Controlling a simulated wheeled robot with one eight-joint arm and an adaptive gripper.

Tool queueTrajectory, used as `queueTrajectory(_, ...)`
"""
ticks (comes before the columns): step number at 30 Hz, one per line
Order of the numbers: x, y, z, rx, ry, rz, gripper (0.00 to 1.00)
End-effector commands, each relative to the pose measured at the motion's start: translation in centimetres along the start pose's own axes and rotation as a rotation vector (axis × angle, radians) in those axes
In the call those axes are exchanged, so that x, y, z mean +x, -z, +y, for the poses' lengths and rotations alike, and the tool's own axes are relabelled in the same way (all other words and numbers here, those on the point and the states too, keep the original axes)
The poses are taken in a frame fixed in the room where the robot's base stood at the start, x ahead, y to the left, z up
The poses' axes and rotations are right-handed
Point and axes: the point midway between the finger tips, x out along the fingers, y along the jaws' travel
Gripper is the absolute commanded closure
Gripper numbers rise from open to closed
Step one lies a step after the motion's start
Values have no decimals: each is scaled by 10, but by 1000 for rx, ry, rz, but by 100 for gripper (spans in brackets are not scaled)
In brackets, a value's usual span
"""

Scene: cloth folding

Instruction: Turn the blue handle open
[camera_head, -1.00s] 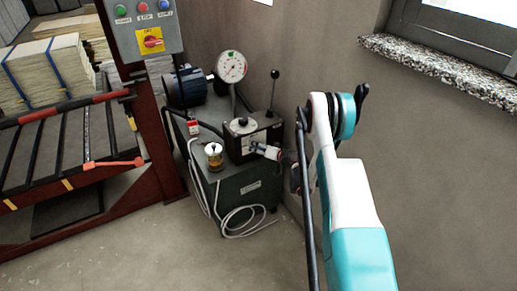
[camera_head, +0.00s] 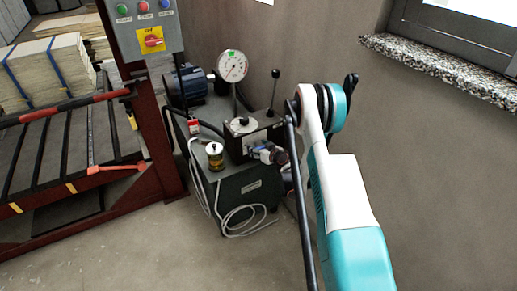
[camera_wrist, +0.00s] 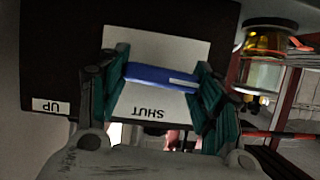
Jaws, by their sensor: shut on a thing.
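The blue handle (camera_wrist: 160,75) lies almost level across a white plate (camera_wrist: 160,47) in the wrist view, with a pale mark near its right end. The plate bears the word SHUT, which shows upside down. My gripper (camera_wrist: 161,86) has one teal-padded finger at each end of the handle and is shut on it. In the head view my gripper (camera_head: 267,153) is small, at the front of the black block (camera_head: 240,143) on the pump unit. The handle cannot be made out there.
A gauge (camera_head: 232,66) and a black-knobbed lever (camera_head: 274,90) rise close behind the block. A yellowish glass jar (camera_head: 215,157) stands left of it. A white hose (camera_head: 235,222) trails to the floor. The red press frame (camera_head: 160,140) is at left, the wall at right.

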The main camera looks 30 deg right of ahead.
Motion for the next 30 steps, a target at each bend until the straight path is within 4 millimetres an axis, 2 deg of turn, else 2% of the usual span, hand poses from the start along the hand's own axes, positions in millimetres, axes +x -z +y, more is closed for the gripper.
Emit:
queueTrajectory(9, 0, 0, 0, -70, -30, 1, 64)
queueTrajectory(20, 0, 0, 0, -75, -32, 1, 64)
queueTrajectory(21, 0, 0, 0, -75, -32, 1, 38)
queueTrajectory(24, 0, 0, 0, -74, -32, 1, 20)
queueTrajectory(30, 0, 0, 0, -73, -31, 0, 20)
